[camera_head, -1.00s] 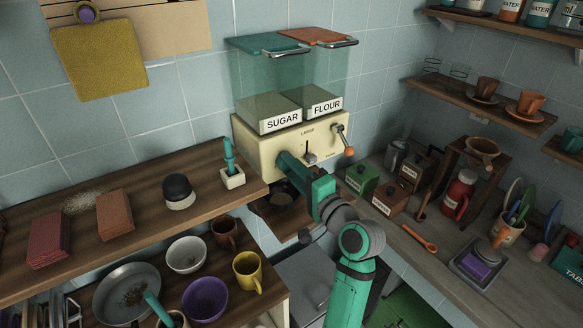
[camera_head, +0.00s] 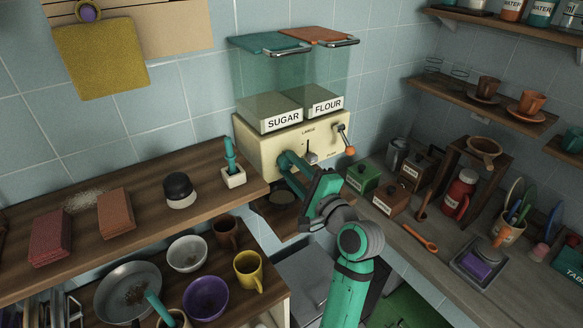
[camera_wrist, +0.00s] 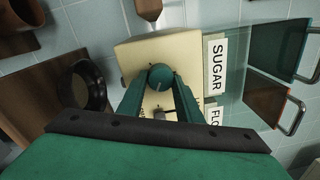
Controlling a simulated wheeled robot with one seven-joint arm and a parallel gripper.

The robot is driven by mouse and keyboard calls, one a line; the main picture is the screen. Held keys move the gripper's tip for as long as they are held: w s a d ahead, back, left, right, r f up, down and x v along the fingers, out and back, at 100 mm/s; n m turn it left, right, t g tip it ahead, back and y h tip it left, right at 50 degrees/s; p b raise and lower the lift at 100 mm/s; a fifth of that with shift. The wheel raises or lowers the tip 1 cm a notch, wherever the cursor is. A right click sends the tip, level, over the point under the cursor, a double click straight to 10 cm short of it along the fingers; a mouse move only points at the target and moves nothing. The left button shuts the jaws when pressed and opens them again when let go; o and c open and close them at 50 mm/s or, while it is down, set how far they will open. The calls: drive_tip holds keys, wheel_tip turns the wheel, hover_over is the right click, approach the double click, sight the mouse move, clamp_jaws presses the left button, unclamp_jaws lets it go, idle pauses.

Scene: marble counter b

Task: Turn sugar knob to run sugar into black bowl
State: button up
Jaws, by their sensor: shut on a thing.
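The cream dispenser (camera_head: 262,150) stands against the wall, with a SUGAR bin (camera_head: 281,120) on the left and a FLOUR bin on the right. My gripper (camera_wrist: 160,88) is shut on the teal sugar knob (camera_wrist: 160,76), one finger on each side of it. In the head view my gripper (camera_head: 289,163) reaches the lower left of the dispenser's front and hides most of the knob. The black bowl (camera_wrist: 98,86) sits below the dispenser's left side. In the head view the bowl (camera_head: 283,197) is partly hidden. I cannot tell whether sugar is running.
A crank with an orange end (camera_head: 349,150) is on the dispenser's right front, beside a small lever (camera_head: 311,157). Green (camera_head: 362,177) and brown boxes stand to the right. A wooden shelf (camera_head: 150,215) with a teal-handled tool in a white holder (camera_head: 233,176) lies to the left.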

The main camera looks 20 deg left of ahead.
drive_tip(key=o, duration=1)
drive_tip(key=shift+o, duration=0.2)
drive_tip(key=shift+d, duration=0.1)
drive_tip(key=v, duration=1)
drive_tip(key=shift+s+d, duration=0.25)
drive_tip(key=shift+s, duration=0.05)
drive_tip(key=shift+f, duration=0.2)
